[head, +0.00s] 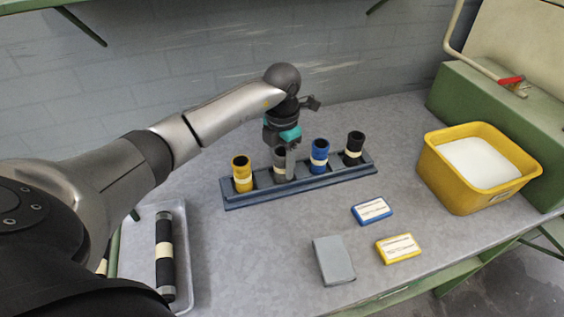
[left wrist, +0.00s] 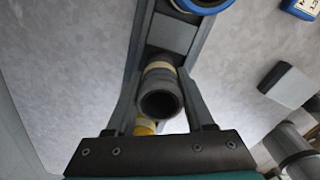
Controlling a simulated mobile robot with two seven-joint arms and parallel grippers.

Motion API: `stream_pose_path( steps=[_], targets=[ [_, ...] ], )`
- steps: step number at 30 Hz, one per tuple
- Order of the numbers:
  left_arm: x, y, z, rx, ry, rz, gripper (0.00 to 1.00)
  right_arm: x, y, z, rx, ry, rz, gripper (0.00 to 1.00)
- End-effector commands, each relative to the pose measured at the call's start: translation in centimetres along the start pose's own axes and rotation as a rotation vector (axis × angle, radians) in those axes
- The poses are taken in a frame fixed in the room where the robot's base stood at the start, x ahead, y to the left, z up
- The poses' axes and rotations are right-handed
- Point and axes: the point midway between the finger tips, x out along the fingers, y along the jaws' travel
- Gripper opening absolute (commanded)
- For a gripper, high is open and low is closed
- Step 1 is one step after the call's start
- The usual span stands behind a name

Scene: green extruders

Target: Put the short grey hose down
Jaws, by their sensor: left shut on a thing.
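The short grey hose (head: 279,166) stands upright in the blue-grey rack (head: 240,204), between a yellow hose (head: 242,172) and a blue hose (head: 319,155). It has a cream band. My left gripper (head: 287,160) reaches down from above and is shut on the grey hose. In the left wrist view the open dark end of the grey hose (left wrist: 160,102) shows between the fingers. The rack (left wrist: 172,37) runs behind it there. The base of the hose is hidden, so I cannot tell whether it is fully seated. My right gripper is not in view.
A black hose (head: 354,147) stands at the rack's right end. A tray (head: 184,285) with a dark hose (head: 164,272) lies at left. A yellow bin (head: 460,185), blue box (head: 371,210), yellow box (head: 398,248) and grey block (head: 333,260) are at right.

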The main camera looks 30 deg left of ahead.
Motion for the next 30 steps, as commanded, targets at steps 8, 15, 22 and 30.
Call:
stream_pose_path(
  steps=[8, 15, 22, 30],
  targets=[
    [0.2, 0.0, 0.0, 0.000, -0.001, 0.000, 0.57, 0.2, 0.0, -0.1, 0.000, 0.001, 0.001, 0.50],
    [0.2, 0.0, 0.0, 0.000, 0.000, 0.000, 0.83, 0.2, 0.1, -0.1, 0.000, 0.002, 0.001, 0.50],
    [0.2, 0.0, 0.0, 0.000, 0.000, 0.000, 0.83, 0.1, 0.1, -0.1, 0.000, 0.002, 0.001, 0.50],
    [-3.0, 0.1, 0.1, 0.000, -0.004, 0.004, 0.83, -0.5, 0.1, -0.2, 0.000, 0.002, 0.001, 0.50]
  ],
)
